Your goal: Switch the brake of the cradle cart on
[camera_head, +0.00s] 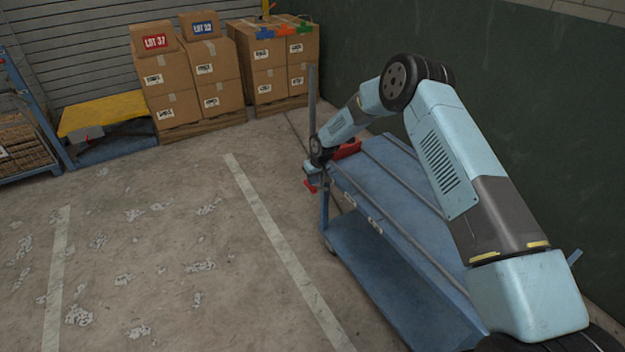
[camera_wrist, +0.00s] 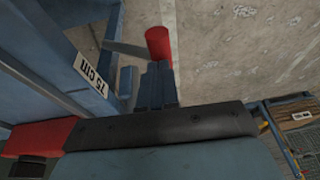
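The cradle cart (camera_head: 385,185) is a blue two-level cart at the right in the head view, with its blue frame (camera_wrist: 40,60) at the left in the wrist view. A red grip (camera_wrist: 158,44) stands out beyond a grey bar (camera_wrist: 122,47) beside the frame; this looks like the brake lever. A small red part (camera_head: 310,188) shows at the cart's far left corner in the head view. My gripper (camera_wrist: 157,82) is close to the red grip, its dark fingers side by side with no clear gap. Contact with the lever cannot be told.
A red box (camera_head: 346,149) sits at the cart's far end. Stacked cartons (camera_head: 190,75) and a yellow-topped platform (camera_head: 103,112) stand at the back. A dark green wall (camera_head: 540,130) lies right. The floor left is clear.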

